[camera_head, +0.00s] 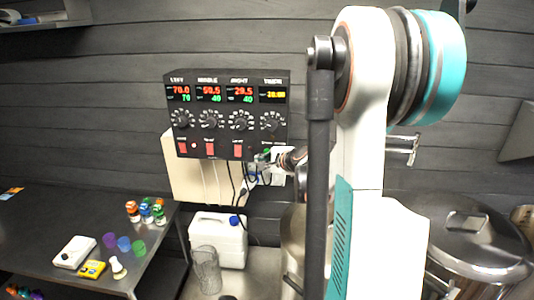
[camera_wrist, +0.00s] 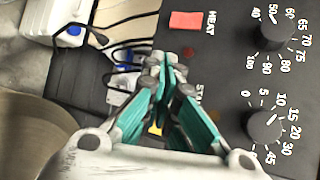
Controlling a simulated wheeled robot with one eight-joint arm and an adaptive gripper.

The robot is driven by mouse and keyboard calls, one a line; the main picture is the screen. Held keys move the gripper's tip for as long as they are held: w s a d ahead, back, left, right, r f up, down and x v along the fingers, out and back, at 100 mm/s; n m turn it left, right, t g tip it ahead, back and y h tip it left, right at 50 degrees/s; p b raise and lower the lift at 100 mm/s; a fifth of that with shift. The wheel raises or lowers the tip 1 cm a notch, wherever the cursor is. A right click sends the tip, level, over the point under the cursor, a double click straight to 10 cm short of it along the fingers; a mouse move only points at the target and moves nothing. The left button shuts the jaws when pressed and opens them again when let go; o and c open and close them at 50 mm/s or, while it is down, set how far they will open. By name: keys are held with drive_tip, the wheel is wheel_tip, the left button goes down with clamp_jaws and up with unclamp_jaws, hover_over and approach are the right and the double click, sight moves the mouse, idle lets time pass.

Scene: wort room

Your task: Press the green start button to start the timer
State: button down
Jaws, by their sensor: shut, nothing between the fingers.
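The black control panel (camera_head: 225,113) hangs on the wall in the head view, with its timer section at the right end. My gripper (camera_head: 264,159) is at the panel's lower right corner, below the timer knob (camera_head: 273,122). In the wrist view my gripper (camera_wrist: 166,66) is shut and empty, its teal fingers over the panel face beside a partly covered label beginning "STA". The green start button is not clearly visible; the fingers seem to cover it. I cannot tell whether the fingertips touch the panel. The timer display (camera_head: 272,95) shows yellow digits, too small to read surely.
Red heat switches (camera_head: 238,150) sit along the panel's lower edge; one red switch (camera_wrist: 187,21) is near my fingers. Cables and sockets (camera_wrist: 124,82) are beside the panel. A white canister (camera_head: 219,240) stands below, and a steel pot (camera_head: 470,240) stands at right.

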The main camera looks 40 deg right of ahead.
drive_tip(key=shift+w+d, duration=0.6)
drive_tip(key=shift+d, duration=0.15)
drive_tip(key=shift+w+d, duration=0.1)
idle(1.0)
drive_tip(key=shift+w+d+b, duration=0.2)
drive_tip(key=shift+d+b, duration=0.05)
drive_tip(key=shift+b, duration=0.1)
drive_tip(key=shift+w+d, duration=0.2)
drive_tip(key=shift+d, duration=0.05)
idle(0.7)
drive_tip(key=shift+a, duration=0.1)
drive_tip(key=shift+s+a+b, duration=0.35)
drive_tip(key=shift+s+a, duration=0.15)
idle(0.4)
drive_tip(key=s+a, duration=0.1)
drive_tip(key=a, duration=0.1)
drive_tip(key=s+a, duration=0.2)
drive_tip(key=shift+s, duration=0.1)
idle(0.4)
